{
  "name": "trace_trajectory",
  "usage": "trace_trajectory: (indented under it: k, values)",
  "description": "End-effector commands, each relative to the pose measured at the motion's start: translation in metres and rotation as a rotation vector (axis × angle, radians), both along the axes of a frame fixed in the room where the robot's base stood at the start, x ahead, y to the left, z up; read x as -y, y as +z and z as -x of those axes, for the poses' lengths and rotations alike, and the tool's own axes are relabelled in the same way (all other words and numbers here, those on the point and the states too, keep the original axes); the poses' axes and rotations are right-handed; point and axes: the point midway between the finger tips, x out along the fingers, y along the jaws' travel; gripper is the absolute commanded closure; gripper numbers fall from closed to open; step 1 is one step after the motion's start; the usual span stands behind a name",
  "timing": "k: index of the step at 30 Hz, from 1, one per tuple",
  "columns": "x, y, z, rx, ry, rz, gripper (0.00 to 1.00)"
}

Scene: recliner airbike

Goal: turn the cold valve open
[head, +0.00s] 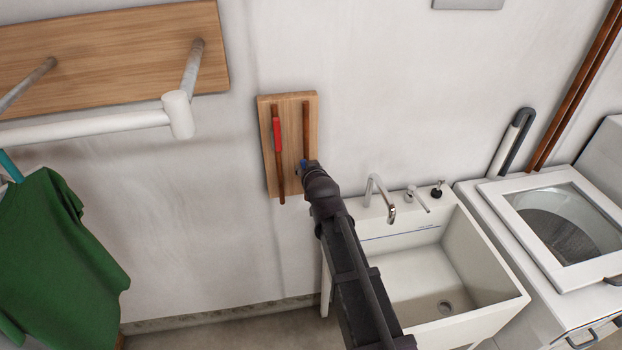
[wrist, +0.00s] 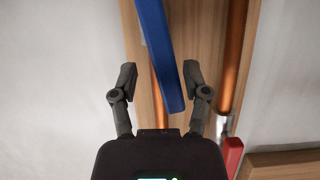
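The cold valve's blue lever (head: 303,165) shows in the head view as a small blue patch at the tip of my arm, mostly hidden by it. In the wrist view the blue lever (wrist: 156,45) comes down from the top edge, slightly slanted, its free end between my fingers. My gripper (wrist: 160,80) is open around that end, with a gap visible on each side, wider on the left. In the head view my gripper (head: 309,172) is at the right copper pipe (head: 306,120) on the wooden board (head: 291,101).
A red lever (head: 277,134) lies along the left copper pipe; it also shows in the wrist view (wrist: 233,156). Below right are a white sink (head: 505,298) with a faucet (head: 375,190) and a washing machine (head: 490,205). A green shirt (head: 65,255) hangs at left.

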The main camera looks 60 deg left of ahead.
Motion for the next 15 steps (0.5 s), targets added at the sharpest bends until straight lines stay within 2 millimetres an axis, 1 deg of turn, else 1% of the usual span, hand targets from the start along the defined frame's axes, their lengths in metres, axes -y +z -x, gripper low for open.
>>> trace_trajectory:
  k: [1,2,3,5,6,11,15]
  values:
    - [0.000,0.000,-0.001,0.000,-0.001,0.000,0.49]
    - [0.000,0.000,-0.001,0.001,-0.001,-0.001,0.58]
    - [0.000,0.001,-0.001,0.001,-0.001,-0.001,0.70]
    - [0.000,0.002,-0.002,0.001,-0.002,-0.001,0.88]
    - [0.000,0.003,-0.002,0.001,-0.002,-0.001,0.99]
    - [0.000,0.013,-0.002,0.001,-0.002,-0.003,1.00]
    - [-0.001,0.027,-0.002,0.001,-0.002,-0.005,1.00]
